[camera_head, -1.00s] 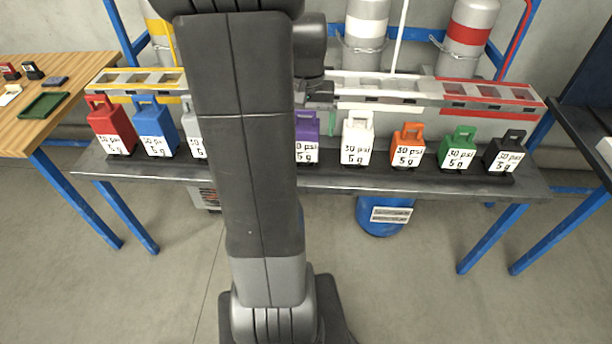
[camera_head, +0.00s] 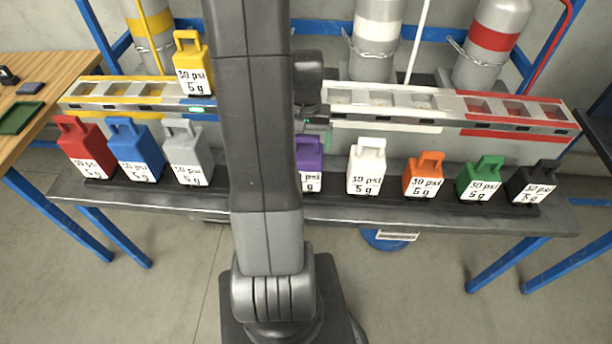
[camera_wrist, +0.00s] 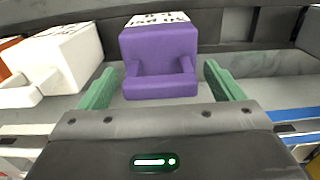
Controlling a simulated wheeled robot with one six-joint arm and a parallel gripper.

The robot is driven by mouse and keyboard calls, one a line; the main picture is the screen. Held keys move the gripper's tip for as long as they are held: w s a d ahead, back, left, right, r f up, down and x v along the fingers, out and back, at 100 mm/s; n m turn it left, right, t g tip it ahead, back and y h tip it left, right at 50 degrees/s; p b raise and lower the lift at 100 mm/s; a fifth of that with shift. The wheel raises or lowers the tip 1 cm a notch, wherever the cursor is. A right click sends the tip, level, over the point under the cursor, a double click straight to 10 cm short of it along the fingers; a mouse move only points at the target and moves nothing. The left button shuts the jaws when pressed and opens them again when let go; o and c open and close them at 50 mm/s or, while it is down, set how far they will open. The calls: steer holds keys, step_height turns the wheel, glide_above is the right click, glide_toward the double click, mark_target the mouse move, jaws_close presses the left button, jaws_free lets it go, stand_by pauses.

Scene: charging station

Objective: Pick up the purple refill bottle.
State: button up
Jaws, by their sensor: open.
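The purple refill bottle (camera_head: 309,160) stands in the row on the bench's front rail, partly hidden behind my arm in the head view. In the wrist view the purple bottle (camera_wrist: 158,62) is in the middle, its handle towards my gripper and its white label at the far side. My gripper (camera_wrist: 154,88) is open, with one green fingertip on each side of the bottle's handle end and gaps between. In the head view my gripper (camera_head: 313,133) is mostly hidden behind my arm, just above the purple bottle.
A white bottle (camera_head: 366,166) stands right of the purple one, then orange (camera_head: 424,176), green and black ones. Grey (camera_head: 188,155), blue and red bottles stand to the left. A yellow bottle (camera_head: 192,62) sits on the slotted rack (camera_head: 150,107) behind.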

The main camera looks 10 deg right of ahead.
steer(key=shift+r, duration=0.1)
jaws_close()
steer(key=shift+w, duration=0.1)
